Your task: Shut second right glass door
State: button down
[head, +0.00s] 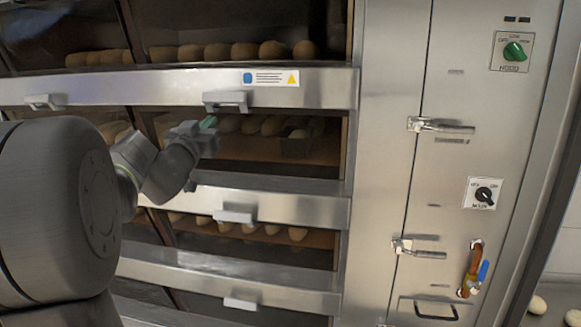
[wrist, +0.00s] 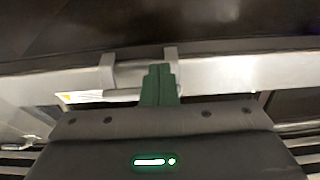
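The second right glass door (head: 265,150) is in the second row of the oven front, in the head view. In the wrist view, my gripper's green fingers (wrist: 159,72) are together with no gap showing. Their tips overlap a handle (wrist: 140,76) on a metal rail; contact cannot be told. Nothing is seen held.
More handles sit on the rails below (head: 233,215) and to the left (head: 42,101). My arm hides the left part.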

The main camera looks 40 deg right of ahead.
jog(key=v, duration=0.6)
jog(key=shift+s+a+r, duration=0.2)
jog(key=shift+s+a, duration=0.1)
jog(key=shift+s, duration=0.05)
jog(key=shift+w+d, duration=0.1)
dwell(0.5)
jog(key=x, duration=0.6)
jog(key=f+x, duration=0.1)
jog(key=x, duration=0.2)
jog(key=shift+w+d+r, duration=0.1)
jog(key=shift+w+d, duration=0.3)
jog(key=shift+w+d+f, duration=0.1)
jog(key=shift+f, duration=0.15)
jog(key=shift+r, duration=0.15)
